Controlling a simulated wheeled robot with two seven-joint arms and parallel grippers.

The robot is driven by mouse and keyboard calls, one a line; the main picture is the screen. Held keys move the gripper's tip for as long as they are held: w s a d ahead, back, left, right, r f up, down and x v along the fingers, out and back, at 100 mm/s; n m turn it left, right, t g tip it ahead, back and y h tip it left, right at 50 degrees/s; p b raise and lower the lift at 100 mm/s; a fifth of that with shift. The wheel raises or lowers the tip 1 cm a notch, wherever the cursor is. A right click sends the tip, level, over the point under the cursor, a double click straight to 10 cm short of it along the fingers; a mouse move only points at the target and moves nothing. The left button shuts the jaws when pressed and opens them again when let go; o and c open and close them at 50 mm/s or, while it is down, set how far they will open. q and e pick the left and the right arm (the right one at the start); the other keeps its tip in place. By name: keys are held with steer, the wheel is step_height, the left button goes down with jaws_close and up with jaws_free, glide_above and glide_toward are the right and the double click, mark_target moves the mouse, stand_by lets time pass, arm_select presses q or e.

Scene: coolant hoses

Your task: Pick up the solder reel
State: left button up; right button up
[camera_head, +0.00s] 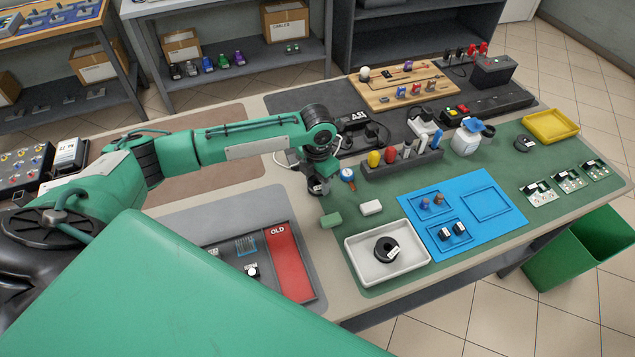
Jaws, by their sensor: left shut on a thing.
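My left gripper (319,180) points down over the bench, just left of a small blue, white and orange round item (348,176). It is shut on a small grey-and-dark thing (319,188), which looks like the solder reel. The fingers and wrist hide most of it, and I cannot tell whether it touches the bench. A black ring with a white label (386,250) lies in the white tray (352,270). My right gripper is not in view.
A blue mat (465,236) holds small parts. A grey tray with a red OLD section (288,262) lies in front.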

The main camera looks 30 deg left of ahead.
arm_select(q)
steer(key=shift+r, duration=0.1)
